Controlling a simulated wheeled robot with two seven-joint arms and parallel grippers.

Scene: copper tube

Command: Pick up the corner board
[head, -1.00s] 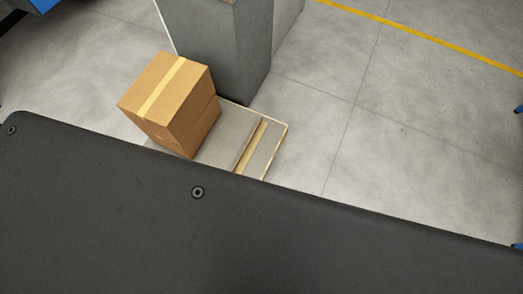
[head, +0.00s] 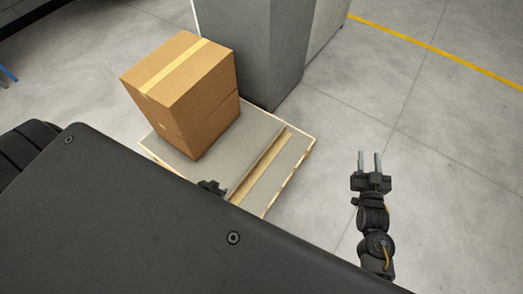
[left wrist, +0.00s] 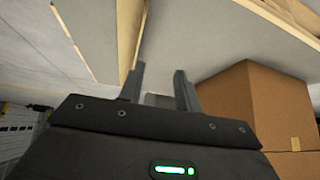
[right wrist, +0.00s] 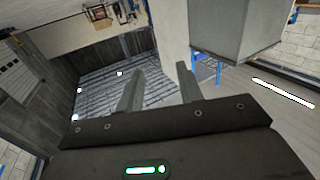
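The corner board (head: 262,163) is a long, tan, angled strip lying on the grey top of a low pallet (head: 292,166), to the right of a cardboard box. A tan strip that looks like it also shows in the left wrist view (left wrist: 129,35), beyond the fingers. My left gripper (head: 218,190) is mostly hidden behind my dark body in the head view, close to the board's near end; in the left wrist view its fingers are apart and empty. My right gripper (head: 369,156) is open and empty, over bare floor right of the pallet.
The cardboard box (head: 187,90), with yellow tape, stands on the pallet's left part. A grey column (head: 262,50) stands right behind the pallet. Grey floor with a yellow line (head: 440,52) is clear to the right.

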